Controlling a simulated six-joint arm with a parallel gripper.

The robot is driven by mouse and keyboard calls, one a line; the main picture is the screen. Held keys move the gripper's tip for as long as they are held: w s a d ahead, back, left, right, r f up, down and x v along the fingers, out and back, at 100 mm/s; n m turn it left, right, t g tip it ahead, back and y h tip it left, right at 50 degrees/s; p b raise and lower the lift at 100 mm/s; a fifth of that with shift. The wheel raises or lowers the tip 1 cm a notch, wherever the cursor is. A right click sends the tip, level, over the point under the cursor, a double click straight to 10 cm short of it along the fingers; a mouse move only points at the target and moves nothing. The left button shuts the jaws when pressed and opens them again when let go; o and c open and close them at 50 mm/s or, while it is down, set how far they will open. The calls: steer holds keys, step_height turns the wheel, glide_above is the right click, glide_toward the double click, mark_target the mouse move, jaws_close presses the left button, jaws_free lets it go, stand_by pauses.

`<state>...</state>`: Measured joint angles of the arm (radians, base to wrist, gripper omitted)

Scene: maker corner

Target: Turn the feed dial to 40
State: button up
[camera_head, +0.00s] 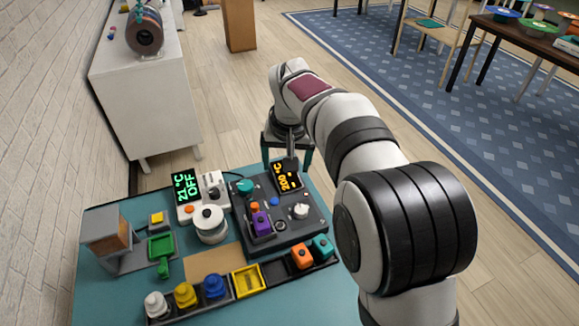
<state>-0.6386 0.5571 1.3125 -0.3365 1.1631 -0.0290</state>
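A dark control unit (285,237) stands on the teal bench, with an amber display (286,177) that seems to read 200 °C. A teal knob (244,186) and a white knob (301,211) are on it. Their labels and settings are too small to read, so I cannot tell which is the feed dial. My gripper (291,155) hangs beyond the unit's far edge, behind the display and apart from both knobs. Its fingertips are too small and partly hidden to tell open from shut.
A white unit (203,190) with a green display reading 21 °C OFF stands left, a white round part (210,224) in front. A purple block (261,223) sits on the dark unit. A front tray (275,270) holds coloured pieces. A green scoop (161,247) lies left.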

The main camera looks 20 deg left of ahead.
mark_target(246, 185)
steer(key=w+a+f+n+y, duration=0.1)
steer(key=a+f+n, duration=0.1)
steer(key=a+n, duration=0.25)
steer(key=w+a+f+n+y, duration=0.1)
steer(key=a+f+n, duration=0.2)
steer(key=a, duration=0.3)
steer(key=x, duration=1.4)
steer(key=shift+f, duration=0.4)
steer(key=shift+d+m, duration=0.1)
steer(key=shift+m, duration=0.15)
steer(key=c, duration=1.4)
